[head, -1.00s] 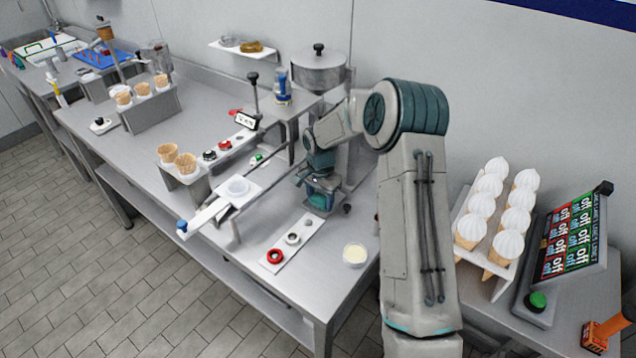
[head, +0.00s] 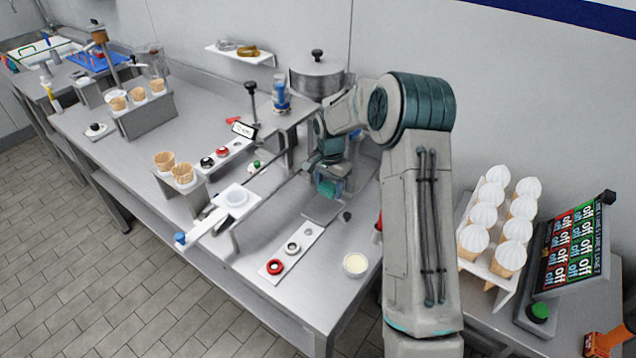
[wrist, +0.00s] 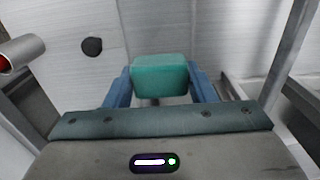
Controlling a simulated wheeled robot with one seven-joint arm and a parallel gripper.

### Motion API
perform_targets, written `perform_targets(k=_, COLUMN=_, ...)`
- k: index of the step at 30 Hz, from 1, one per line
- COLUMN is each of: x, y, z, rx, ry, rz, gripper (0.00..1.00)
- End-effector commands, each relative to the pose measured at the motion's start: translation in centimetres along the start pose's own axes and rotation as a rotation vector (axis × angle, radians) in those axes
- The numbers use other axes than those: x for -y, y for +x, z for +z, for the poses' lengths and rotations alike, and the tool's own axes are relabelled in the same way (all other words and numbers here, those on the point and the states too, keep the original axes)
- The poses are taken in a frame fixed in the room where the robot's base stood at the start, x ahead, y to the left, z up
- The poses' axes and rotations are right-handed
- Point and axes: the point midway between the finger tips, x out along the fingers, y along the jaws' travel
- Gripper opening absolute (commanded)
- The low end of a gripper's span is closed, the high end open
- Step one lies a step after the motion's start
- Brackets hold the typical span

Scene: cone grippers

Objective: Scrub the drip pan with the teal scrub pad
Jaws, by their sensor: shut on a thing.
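My gripper (head: 328,180) is shut on the teal scrub pad (head: 327,189), held above the counter near the machine with the round metal hopper. In the wrist view the pad (wrist: 160,75) is a teal block between the two blue fingers of my gripper (wrist: 160,88). I cannot clearly pick out the drip pan in the head view; my arm and the machine cover part of that area. A metal edge (wrist: 232,88) shows right of the pad in the wrist view, but I cannot tell whether it is the pan.
A white strip with red and white rings (head: 292,250) lies in front of my gripper. A cup of pale cream (head: 355,264) stands near the counter edge. A rack of white-topped cones (head: 497,225) stands at right.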

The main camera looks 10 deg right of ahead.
Motion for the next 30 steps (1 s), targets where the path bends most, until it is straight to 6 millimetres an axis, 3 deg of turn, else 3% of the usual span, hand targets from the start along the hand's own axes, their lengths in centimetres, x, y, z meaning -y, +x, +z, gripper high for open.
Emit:
perform_targets(k=12, x=0.0, y=-3.8, z=0.0, rx=-0.001, ry=0.001, rz=-0.001, gripper=0.29)
perform_targets(k=30, x=0.0, y=-3.9, z=0.0, rx=0.000, ry=0.001, rz=0.000, gripper=0.29)
